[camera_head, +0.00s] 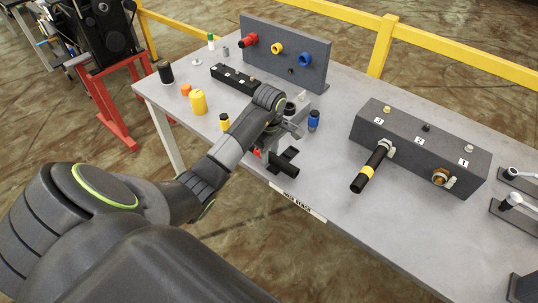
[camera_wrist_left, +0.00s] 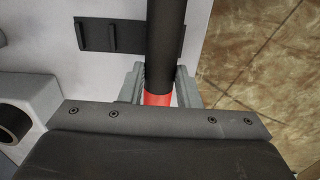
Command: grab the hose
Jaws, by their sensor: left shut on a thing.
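My left gripper (camera_head: 268,147) is at the front edge of the bench, its fingers partly hidden by the wrist. In the left wrist view its two fingers (camera_wrist_left: 158,92) close on both sides of a black hose (camera_wrist_left: 165,40) at its red band (camera_wrist_left: 157,99). In the head view the black end of this hose (camera_head: 284,167) sticks out to the right of the gripper, near the bench edge. A second black hose with a yellow band (camera_head: 368,172) is attached to the dark valve block (camera_head: 420,145). My right gripper is not in view.
A black bracket with upright tabs (camera_wrist_left: 115,36) lies beside the held hose. A dark panel with red, yellow and blue fittings (camera_head: 285,55) stands at the back. Small bottles, including a blue one (camera_head: 314,121), stand near my gripper. The bench front (camera_head: 335,205) is clear.

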